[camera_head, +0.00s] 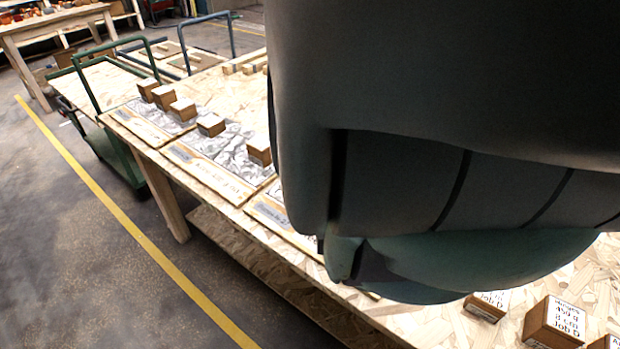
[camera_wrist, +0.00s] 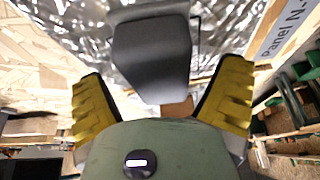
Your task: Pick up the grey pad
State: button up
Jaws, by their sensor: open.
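A smooth dark grey piece with rounded corners, which looks like the grey pad (camera_wrist: 152,58), shows in the wrist view in front of a silvery foil surface. My gripper (camera_wrist: 165,98) is open, with one yellow finger on each side of the picture. The grey piece lies between and beyond the fingertips, and I see no finger clearly touching it. How far it is from the fingers I cannot tell. In the head view my own arm fills the right side and hides the gripper and the pad.
The wooden table (camera_head: 200,178) carries foil-covered panels (camera_head: 222,155) with several small blocks (camera_head: 182,109) on them. Labelled boxes (camera_head: 554,322) stand at the near right. A green-railed cart (camera_head: 103,82) stands beyond the table's far end. Open floor lies to the left.

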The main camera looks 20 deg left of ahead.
dwell(0.3)
jog(key=c, duration=1.4)
jog(key=shift+o, duration=0.2)
jog(key=shift+r, duration=0.15)
